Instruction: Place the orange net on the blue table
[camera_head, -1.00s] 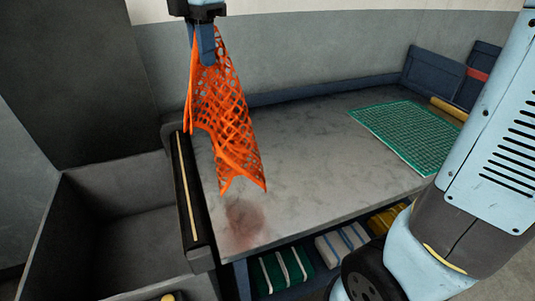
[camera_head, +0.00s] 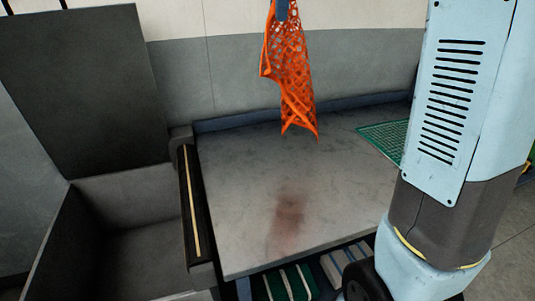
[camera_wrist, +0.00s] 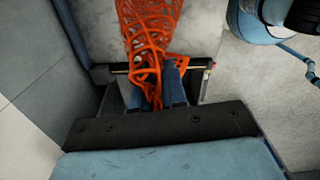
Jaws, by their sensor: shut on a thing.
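The orange net (camera_head: 292,85) hangs limp from my gripper (camera_head: 282,10), which is at the top edge of the head view. The wrist view shows my gripper (camera_wrist: 154,84) with its blue fingers shut on the net (camera_wrist: 150,35). The net's lower end hangs in front of the table's far part, apart from the top. The table (camera_head: 240,205) has a grey, marbled top with a blue back rim and blue frame. A reddish stain marks its near middle. The upper end of the net is hidden by the gripper.
A green net (camera_head: 386,138) lies flat at the table's right, partly hidden by my arm. A deep grey bin (camera_head: 120,180) with a raised lid stands left, beside a black strip (camera_head: 192,215). Folded green (camera_head: 285,284) and white nets sit beneath the table. Most of the top is bare.

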